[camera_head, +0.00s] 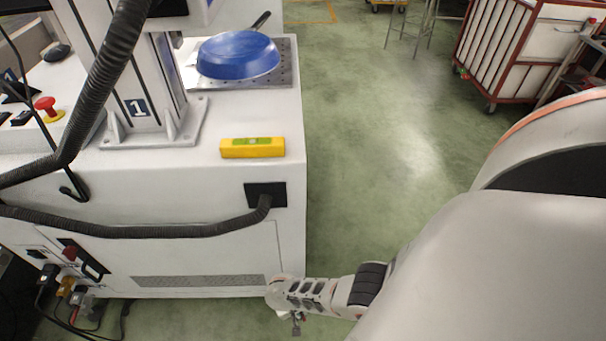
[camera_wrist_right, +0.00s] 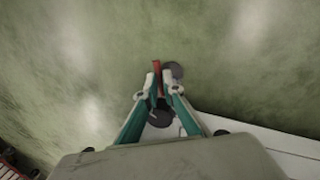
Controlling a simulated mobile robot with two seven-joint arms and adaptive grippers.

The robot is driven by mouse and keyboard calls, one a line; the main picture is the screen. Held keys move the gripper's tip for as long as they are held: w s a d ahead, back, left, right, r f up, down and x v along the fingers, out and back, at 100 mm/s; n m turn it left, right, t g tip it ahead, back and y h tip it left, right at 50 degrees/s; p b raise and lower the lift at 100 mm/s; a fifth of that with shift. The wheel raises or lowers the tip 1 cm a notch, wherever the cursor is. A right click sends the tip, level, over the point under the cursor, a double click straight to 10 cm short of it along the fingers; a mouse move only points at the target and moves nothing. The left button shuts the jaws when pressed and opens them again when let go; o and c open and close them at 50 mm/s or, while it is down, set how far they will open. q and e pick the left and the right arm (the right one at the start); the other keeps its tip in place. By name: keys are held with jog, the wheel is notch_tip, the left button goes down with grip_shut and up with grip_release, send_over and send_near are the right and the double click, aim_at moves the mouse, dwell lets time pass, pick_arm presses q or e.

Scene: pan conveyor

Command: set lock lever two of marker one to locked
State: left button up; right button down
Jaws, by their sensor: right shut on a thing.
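Marker one is the white machine cabinet (camera_head: 190,180) with a column bearing a blue "1" label. In the right wrist view its white lower edge (camera_wrist_right: 270,135) shows at the right. A narrow red lever (camera_wrist_right: 157,68) stands between the fingertips of my right gripper (camera_wrist_right: 161,88), pointing up the picture, beside round grey parts that look like a caster wheel (camera_wrist_right: 175,70). The right gripper is shut on this lever. In the head view the right gripper (camera_head: 297,322) is low beside the cabinet's bottom right corner, and the lever cannot be made out. My left gripper is not in view.
A blue pan (camera_head: 238,55) and a yellow spirit level (camera_head: 252,148) lie on the cabinet top. A dark hose (camera_head: 130,230) hangs across its front. Cables (camera_head: 85,315) lie at lower left. Green floor (camera_head: 390,150) is free to the right; a red-framed cart (camera_head: 520,50) stands beyond.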

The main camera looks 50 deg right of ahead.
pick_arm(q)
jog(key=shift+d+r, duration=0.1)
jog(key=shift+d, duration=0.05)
pick_arm(e)
jog(key=m, duration=0.2)
jog(key=a+m, duration=0.1)
jog(key=m, duration=0.1)
jog(key=shift+w+a+f+g, duration=0.1)
jog(key=shift+w+f+g, duration=0.15)
jog(key=shift+g, duration=0.15)
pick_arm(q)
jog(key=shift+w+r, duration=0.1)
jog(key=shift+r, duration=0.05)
pick_arm(e)
jog(key=shift+w+r, duration=0.1)
jog(key=c, duration=2.2)
grip_release()
jog(key=shift+y, duration=0.3)
jog(key=shift+o, duration=0.2)
jog(key=shift+w, duration=0.1)
jog(key=shift+w+r, duration=0.1)
